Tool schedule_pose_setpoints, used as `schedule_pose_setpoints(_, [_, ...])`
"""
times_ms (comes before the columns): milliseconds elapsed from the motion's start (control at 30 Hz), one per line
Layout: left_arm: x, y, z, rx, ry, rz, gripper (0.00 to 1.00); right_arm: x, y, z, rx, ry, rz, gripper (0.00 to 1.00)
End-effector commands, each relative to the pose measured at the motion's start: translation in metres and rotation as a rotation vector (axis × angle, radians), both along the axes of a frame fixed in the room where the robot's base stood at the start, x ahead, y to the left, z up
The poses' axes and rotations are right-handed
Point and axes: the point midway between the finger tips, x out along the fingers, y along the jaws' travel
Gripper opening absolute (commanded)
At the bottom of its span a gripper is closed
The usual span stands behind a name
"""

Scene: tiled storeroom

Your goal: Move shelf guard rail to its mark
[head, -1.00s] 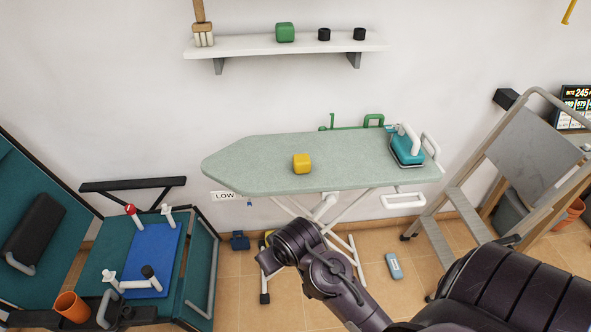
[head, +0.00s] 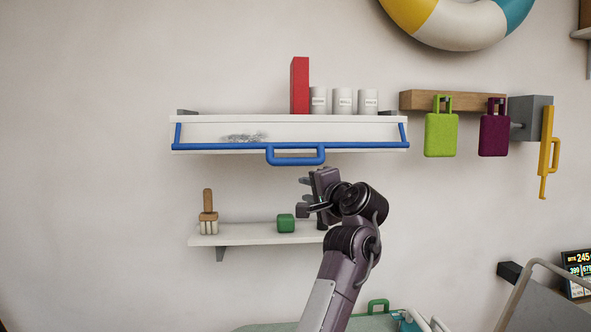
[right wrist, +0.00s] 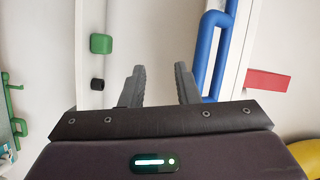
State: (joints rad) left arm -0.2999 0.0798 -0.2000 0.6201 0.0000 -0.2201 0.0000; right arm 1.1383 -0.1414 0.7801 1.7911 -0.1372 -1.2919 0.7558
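The shelf guard rail (head: 220,147) is a blue bar with a U-shaped handle hanging below its middle. It runs along the front of the upper white shelf (head: 350,129), with short blue arms at both ends. The rail and its handle also show in the right wrist view (right wrist: 205,50). My right gripper (head: 308,195) is open and empty, below and slightly right of the handle, apart from it. In the right wrist view its two fingers (right wrist: 160,82) stand apart with nothing between them. My left gripper is not in view. I cannot make out a clear mark.
The lower shelf (head: 250,236) holds a brush (head: 208,212) and a green block (head: 286,223). Green and purple cases (head: 441,135) hang at the right.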

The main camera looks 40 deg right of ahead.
Motion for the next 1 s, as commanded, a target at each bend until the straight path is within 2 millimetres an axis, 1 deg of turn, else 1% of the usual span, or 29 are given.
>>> schedule_pose_setpoints(33, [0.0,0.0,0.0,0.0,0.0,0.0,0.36,0.0,-0.002,0.019,0.05,-0.05,0.009,0.29])
schedule_pose_setpoints(100, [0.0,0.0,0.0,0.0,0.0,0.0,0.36,0.0,-0.005,0.035,0.099,-0.096,0.017,0.29])
schedule_pose_setpoints(233, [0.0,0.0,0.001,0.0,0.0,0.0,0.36,0.001,-0.007,0.05,0.147,-0.135,0.027,0.29])
schedule_pose_setpoints(367, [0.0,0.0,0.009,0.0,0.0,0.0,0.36,0.011,-0.01,0.054,0.153,-0.138,0.029,0.29])
schedule_pose_setpoints(600, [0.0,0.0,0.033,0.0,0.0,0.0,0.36,0.049,-0.015,0.058,0.151,-0.136,0.029,0.29])
schedule_pose_setpoints(733, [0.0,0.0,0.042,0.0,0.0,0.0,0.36,0.066,-0.018,0.058,0.148,-0.136,0.028,0.29])
schedule_pose_setpoints(833, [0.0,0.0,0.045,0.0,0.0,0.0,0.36,0.073,-0.019,0.057,0.147,-0.137,0.028,0.29])
schedule_pose_setpoints(1000, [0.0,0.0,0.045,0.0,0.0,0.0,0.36,0.077,-0.02,0.056,0.148,-0.139,0.026,0.29])
